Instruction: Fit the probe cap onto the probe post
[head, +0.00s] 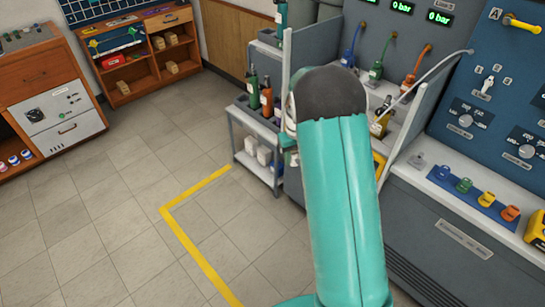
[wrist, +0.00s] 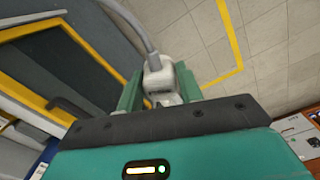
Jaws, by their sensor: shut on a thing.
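My gripper (wrist: 160,88) shows in the wrist view with its two green fingers shut on a whitish-grey block, which looks like the probe cap (wrist: 158,76). A grey cable (wrist: 133,25) runs from the top of the block to the picture's upper edge. In the head view my teal arm covers the middle, and my gripper and the block cannot be made out. No post shows clearly in the wrist view.
Blue, green, yellow and orange caps (head: 463,185) sit in a row on the right ledge. A grey hose (head: 432,72) arcs from the blue panel (head: 485,95). A cart with bottles (head: 258,140) stands left of my arm. The tiled floor (head: 110,215) is clear.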

